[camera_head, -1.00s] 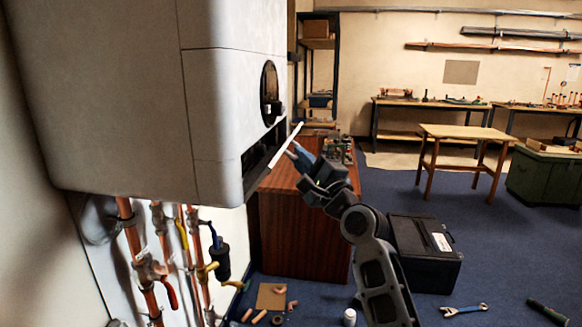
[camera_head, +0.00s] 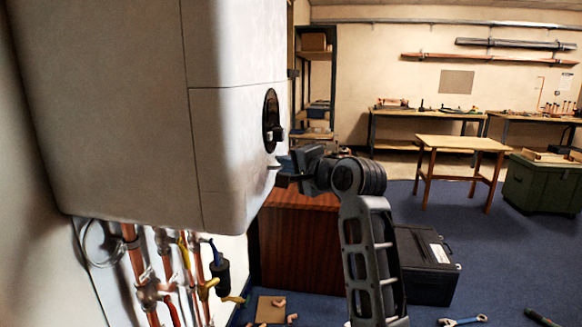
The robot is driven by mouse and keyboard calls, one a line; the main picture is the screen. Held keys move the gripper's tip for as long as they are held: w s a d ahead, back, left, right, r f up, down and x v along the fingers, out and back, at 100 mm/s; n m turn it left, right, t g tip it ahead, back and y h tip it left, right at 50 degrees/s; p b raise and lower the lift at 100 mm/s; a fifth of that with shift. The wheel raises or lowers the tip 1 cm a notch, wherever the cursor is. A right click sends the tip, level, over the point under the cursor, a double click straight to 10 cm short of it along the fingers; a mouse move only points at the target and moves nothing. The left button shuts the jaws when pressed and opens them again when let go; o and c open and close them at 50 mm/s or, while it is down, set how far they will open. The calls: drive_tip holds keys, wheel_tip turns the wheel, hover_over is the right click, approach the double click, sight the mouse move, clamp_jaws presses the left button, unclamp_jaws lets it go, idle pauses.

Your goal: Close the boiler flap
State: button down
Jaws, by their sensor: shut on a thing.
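The white boiler (camera_head: 110,110) fills the left side of the view, high on the wall. Its flap (camera_head: 258,182) is on the lower part of the front face, below the dark round dial window (camera_head: 270,122). The flap appears swung up, about flush with the front, and no dark opening shows there. My gripper (camera_head: 281,166) is at the flap's outer side, just below the dial, and is shut on what appears to be the flap's handle or edge. The fingertips are small and seen from the side, so the exact contact is hard to see.
Copper pipes (camera_head: 135,262) and valves hang under the boiler. A brown wooden cabinet (camera_head: 300,245) stands below my arm, with a black case (camera_head: 428,265) to its right. A small wooden table (camera_head: 460,143) and workbenches stand farther back. Blue floor at right is mostly clear.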

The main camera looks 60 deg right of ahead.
drive_tip(key=shift+w+a+f, duration=0.1)
drive_tip(key=shift+w+a, duration=0.2)
drive_tip(key=shift+w, duration=0.05)
drive_tip(key=c, duration=1.4)
unclamp_jaws()
drive_tip(key=shift+w, duration=0.1)
drive_tip(key=shift+o, duration=1)
drive_tip(key=shift+d, duration=0.15)
drive_tip(key=shift+s, duration=0.2)
drive_tip(key=b+v, duration=0.1)
drive_tip(key=v, duration=0.6)
drive_tip(key=shift+s, duration=0.35)
